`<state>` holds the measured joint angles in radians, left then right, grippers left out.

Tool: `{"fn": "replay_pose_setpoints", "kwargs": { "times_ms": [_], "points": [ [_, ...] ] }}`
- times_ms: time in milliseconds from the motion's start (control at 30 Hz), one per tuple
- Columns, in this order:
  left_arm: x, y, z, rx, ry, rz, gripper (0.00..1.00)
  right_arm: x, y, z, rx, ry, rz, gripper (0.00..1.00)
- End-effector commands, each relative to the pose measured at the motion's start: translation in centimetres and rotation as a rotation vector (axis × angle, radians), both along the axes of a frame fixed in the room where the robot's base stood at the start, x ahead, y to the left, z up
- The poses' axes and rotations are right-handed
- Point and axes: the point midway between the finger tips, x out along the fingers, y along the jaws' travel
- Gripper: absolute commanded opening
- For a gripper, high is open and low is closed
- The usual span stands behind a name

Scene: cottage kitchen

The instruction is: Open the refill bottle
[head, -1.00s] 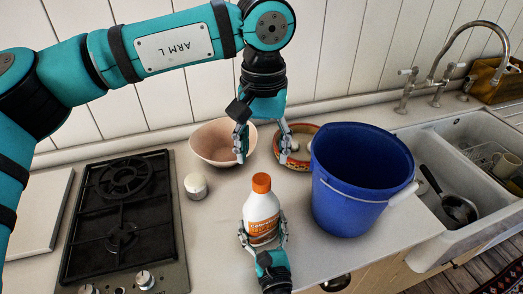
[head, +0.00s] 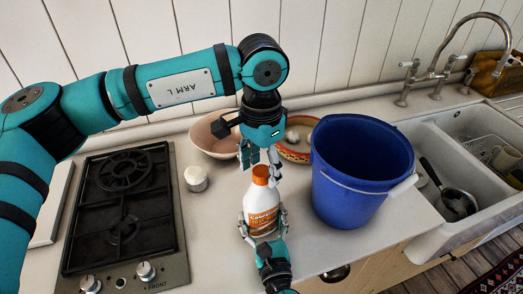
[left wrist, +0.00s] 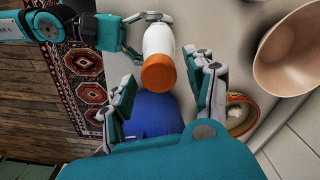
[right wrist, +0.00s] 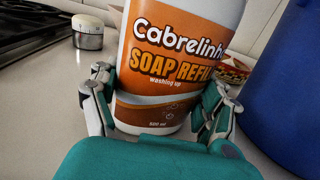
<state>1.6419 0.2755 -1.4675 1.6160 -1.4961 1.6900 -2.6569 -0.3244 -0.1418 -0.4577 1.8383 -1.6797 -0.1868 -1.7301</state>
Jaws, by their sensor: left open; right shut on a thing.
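The refill bottle (head: 262,208) is white with an orange soap label and stands upright on the counter. Its orange cap (head: 261,173) is on top; the cap also shows in the left wrist view (left wrist: 158,73). My right gripper (head: 262,228) is shut on the bottle's lower body, with a finger on each side in the right wrist view (right wrist: 158,105). My left gripper (head: 259,160) points down just above the cap. Its fingers are open, with the cap between and beyond them in the left wrist view (left wrist: 165,90). I cannot tell whether they touch it.
A blue bucket (head: 340,185) stands close right of the bottle. A pink bowl (head: 205,137) and a patterned dish (head: 296,155) sit behind. A white timer (head: 196,178) and black hob (head: 122,205) are left; the sink (head: 432,235) is right.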

Motion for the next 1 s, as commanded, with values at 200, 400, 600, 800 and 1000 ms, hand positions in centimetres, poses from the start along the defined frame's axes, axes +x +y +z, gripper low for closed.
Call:
{"fn": "replay_pose_setpoints", "kwargs": {
  "times_ms": [200,400,600,800,1000],
  "points": [
    [-0.01,0.02,-0.92,0.0,0.0,0.0,0.55,-0.01,0.0,-0.03,-0.001,0.001,0.0,0.0],
    [-0.01,0.02,-0.92,0.0,0.0,0.001,0.54,-0.01,0.0,-0.04,-0.001,0.001,0.0,0.0],
    [0.01,0.02,-0.9,0.0,-0.001,0.001,0.28,-0.01,0.0,-0.05,-0.001,0.001,0.0,0.0],
    [0.08,0.08,-0.88,0.001,-0.002,0.003,0.02,-0.02,-0.02,-0.04,0.0,0.001,0.0,0.0],
    [0.13,0.12,-0.87,0.001,-0.003,0.078,0.0,-0.02,-0.04,-0.05,0.0,0.001,-0.001,0.0]
  ]
}}
